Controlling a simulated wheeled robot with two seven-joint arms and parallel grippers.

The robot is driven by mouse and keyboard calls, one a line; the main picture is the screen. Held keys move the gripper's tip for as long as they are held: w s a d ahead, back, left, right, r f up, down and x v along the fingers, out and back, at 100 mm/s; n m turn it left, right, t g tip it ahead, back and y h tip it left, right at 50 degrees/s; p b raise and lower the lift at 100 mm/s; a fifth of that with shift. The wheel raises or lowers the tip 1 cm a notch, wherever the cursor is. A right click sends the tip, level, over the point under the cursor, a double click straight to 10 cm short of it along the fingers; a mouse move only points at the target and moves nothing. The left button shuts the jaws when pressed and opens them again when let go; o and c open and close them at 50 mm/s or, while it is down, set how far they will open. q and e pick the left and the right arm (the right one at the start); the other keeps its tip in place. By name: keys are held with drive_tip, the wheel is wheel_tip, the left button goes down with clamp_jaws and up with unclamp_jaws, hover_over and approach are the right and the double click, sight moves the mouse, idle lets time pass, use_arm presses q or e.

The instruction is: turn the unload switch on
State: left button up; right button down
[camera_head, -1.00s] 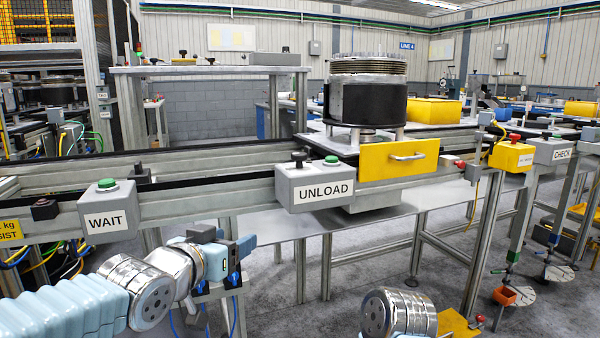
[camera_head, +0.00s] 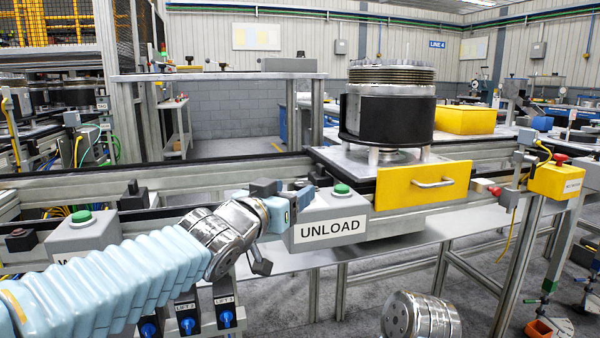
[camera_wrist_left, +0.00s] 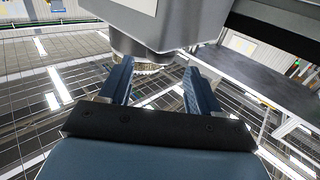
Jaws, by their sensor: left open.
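The grey UNLOAD box (camera_head: 331,218) sits on the front rail of the conveyor, with a green button (camera_head: 341,188) on top. My left gripper (camera_head: 299,192) is at the box's upper left corner in the head view and hides the black switch knob there. In the left wrist view my left gripper (camera_wrist_left: 155,78) is open, its two blue fingers apart. A dark round knob with a bright ridged rim (camera_wrist_left: 150,68) shows between and just beyond the fingertips, against the grey box (camera_wrist_left: 185,22). Contact cannot be told. My right gripper is out of view.
Right of the box, a yellow-fronted pallet (camera_head: 422,186) carries a black and metal clutch drum (camera_head: 388,115). The WAIT box (camera_head: 82,234) is partly behind my left arm. A rail with LIFT switches (camera_head: 187,318) lies below.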

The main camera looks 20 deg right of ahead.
sight(299, 186)
use_arm(q)
drive_tip(key=p+x, duration=0.1)
drive_tip(key=x, duration=0.3)
drive_tip(key=shift+w+d, duration=0.1)
